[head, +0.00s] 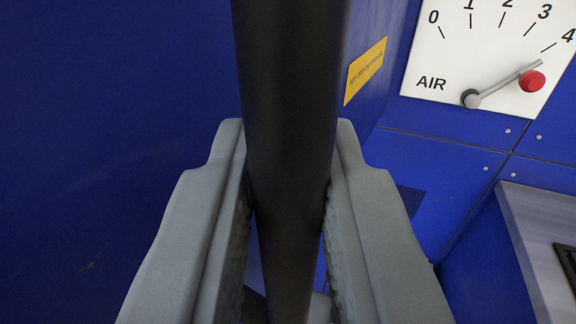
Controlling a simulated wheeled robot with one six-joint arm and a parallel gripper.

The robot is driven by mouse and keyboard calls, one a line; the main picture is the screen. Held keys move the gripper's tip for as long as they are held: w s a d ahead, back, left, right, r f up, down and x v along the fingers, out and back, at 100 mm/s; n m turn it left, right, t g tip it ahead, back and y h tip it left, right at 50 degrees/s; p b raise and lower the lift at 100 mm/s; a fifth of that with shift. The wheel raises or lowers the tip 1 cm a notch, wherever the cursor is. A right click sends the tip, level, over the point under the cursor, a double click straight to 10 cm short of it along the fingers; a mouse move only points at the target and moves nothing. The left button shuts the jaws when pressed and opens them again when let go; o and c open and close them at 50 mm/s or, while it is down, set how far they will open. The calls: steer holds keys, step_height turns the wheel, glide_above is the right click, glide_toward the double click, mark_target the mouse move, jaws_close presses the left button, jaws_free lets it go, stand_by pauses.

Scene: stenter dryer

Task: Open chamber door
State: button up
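A black round bar (290,90), likely the door handle, runs from the top of the head view down between the fingers. My gripper (287,165) has its two grey fingers on either side of the bar, and both pads appear to touch it. A dark blue panel (110,90) fills the left side behind the bar. I cannot tell from this view whether it is the chamber door, or whether it stands open or closed. The ends of the bar are out of view or hidden.
A yellow label (365,70) is on a blue surface right of the bar. A white AIR dial (440,60) with a grey lever (505,82) and red knob (532,81) is at upper right. A grey-topped ledge (545,225) juts out at lower right.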

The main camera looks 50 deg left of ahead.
steer(key=o, duration=0.3)
steer(key=shift+s+d, duration=0.1)
steer(key=v, duration=1.7)
steer(key=shift+s+d, duration=0.1)
